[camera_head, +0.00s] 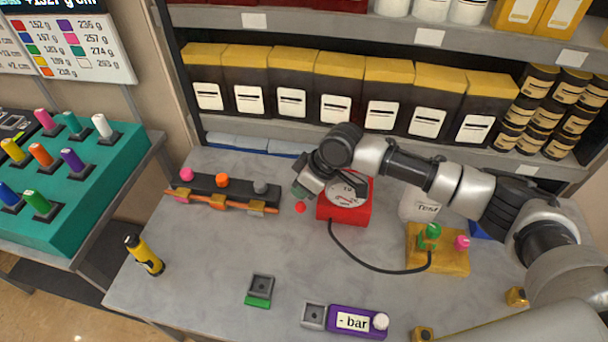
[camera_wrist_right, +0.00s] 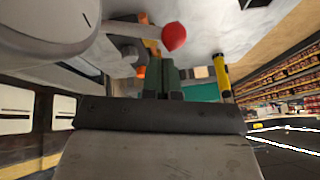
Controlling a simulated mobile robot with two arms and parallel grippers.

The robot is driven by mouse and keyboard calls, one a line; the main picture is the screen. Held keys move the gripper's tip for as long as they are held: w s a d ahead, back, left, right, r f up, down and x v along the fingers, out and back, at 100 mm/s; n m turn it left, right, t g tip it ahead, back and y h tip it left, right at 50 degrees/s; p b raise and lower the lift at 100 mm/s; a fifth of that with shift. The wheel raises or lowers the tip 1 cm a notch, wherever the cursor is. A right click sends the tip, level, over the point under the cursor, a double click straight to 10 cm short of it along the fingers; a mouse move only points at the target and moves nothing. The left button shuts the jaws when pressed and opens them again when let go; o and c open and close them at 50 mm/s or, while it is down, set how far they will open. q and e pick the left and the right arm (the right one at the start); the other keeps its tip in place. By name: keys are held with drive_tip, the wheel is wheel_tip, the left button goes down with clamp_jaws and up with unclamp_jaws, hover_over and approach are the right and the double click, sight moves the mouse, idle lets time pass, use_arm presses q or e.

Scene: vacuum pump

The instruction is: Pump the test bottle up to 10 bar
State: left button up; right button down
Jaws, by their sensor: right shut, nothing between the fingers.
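A red pump (camera_head: 345,212) with a round white gauge stands at the middle of the grey table, partly hidden by my right arm. A red knob (camera_head: 300,208) shows at its left side; it shows close up in the right wrist view (camera_wrist_right: 174,37). A white bottle (camera_head: 418,208), with lettering that seems to read "TEST", stands behind my right arm. A purple display (camera_head: 357,321) reads "- bar". My right gripper (camera_head: 300,192) is shut and empty, just above and beside the red knob. Its fingers (camera_wrist_right: 163,78) show in the wrist view. My left gripper is out of view.
A black hose (camera_head: 375,269) runs from the pump to a yellow block (camera_head: 437,262) with green and pink knobs. Shelves (camera_head: 290,131) close off the back.

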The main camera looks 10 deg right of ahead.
sight(299, 203)
drive_tip(key=shift+s+a+f, duration=0.2)
drive_tip(key=shift+s+f, duration=0.35)
drive_tip(key=shift+f, duration=0.1)
drive_tip(key=shift+s+a+f, duration=0.2)
drive_tip(key=shift+s+f, duration=0.3)
drive_tip(key=shift+f, duration=0.15)
idle(1.7)
idle(0.4)
drive_tip(key=shift+w+d+r+p, duration=0.3)
drive_tip(key=shift+w+r+p, duration=0.3)
drive_tip(key=shift+w+r, duration=0.3)
drive_tip(key=shift+w+d+r+p, duration=0.35)
drive_tip(key=shift+w+r+p, duration=0.3)
drive_tip(key=shift+r, duration=0.5)
drive_tip(key=shift+w+d+r+p, duration=0.3)
drive_tip(key=shift+w+r+p, duration=0.25)
drive_tip(key=shift+w+r, duration=0.35)
drive_tip(key=shift+w+d+r+p, duration=0.2)
drive_tip(key=shift+w+r, duration=0.15)
drive_tip(key=shift+r, duration=0.2)
drive_tip(key=shift+w+d+r+p, duration=0.1)
drive_tip(key=shift+w+r+p, duration=0.1)
drive_tip(key=shift+w+r, duration=0.25)
drive_tip(key=shift+s, duration=0.1)
drive_tip(key=w+r, duration=0.1)
drive_tip(key=r, duration=0.1)
drive_tip(key=w+d+r+p, duration=0.1)
drive_tip(key=w+r, duration=0.1)
drive_tip(key=shift+d, duration=0.15)
drive_tip(key=shift+s+f, duration=0.15)
